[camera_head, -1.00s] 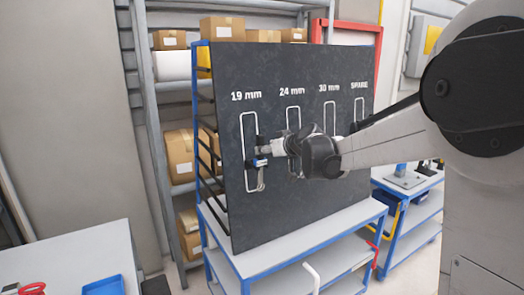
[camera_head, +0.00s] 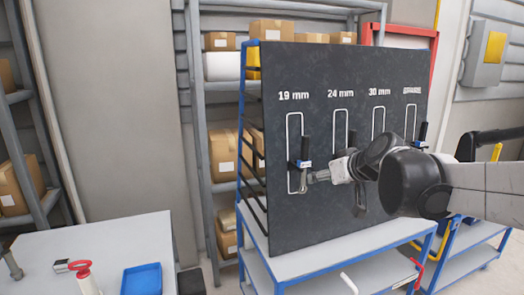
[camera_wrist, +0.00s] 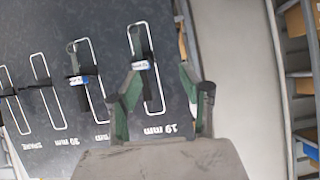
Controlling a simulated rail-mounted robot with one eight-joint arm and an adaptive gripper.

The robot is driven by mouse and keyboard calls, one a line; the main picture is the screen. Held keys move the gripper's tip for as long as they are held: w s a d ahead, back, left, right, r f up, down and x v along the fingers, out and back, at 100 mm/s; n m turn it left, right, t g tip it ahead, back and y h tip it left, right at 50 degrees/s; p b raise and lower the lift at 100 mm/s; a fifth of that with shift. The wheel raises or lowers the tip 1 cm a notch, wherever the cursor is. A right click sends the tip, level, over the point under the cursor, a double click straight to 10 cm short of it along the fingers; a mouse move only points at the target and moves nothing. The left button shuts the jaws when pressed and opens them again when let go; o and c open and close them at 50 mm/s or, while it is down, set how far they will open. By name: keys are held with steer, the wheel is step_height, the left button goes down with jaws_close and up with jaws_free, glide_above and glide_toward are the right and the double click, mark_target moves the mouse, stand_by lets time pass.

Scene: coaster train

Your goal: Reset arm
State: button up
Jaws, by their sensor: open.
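My gripper (camera_head: 318,178) is in front of the 19 mm place on the dark tool board (camera_head: 300,228). In the wrist view my gripper (camera_wrist: 160,82) has its two fingers spread, with nothing held between them. A tool with a dark handle and a blue-and-white label (camera_head: 304,163) hangs in the 19 mm outline. It also shows in the wrist view (camera_wrist: 142,66), beside one finger. A second labelled tool (camera_wrist: 77,80) hangs in the neighbouring outline. In the head view my wrist partly covers that tool.
Shelves with boxes stand behind the board.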

steer(key=s+f+m+g+h+b, duration=0.1)
steer(key=s+f+b, duration=0.1)
steer(key=s+f, duration=0.4)
steer(key=s+d+f+m+g+h+b, duration=0.1)
steer(key=s+f, duration=0.5)
steer(key=s, duration=0.7)
steer(key=s+d+f+m+g+h+b, duration=0.1)
steer(key=s+f+b, duration=0.2)
steer(key=s+f, duration=0.3)
steer(key=s, duration=0.3)
steer(key=shift+s+d+g+h, duration=0.2)
steer(key=shift+s+g+h, duration=0.1)
steer(key=shift+g+h, duration=0.1)
steer(key=shift+o, duration=0.2)
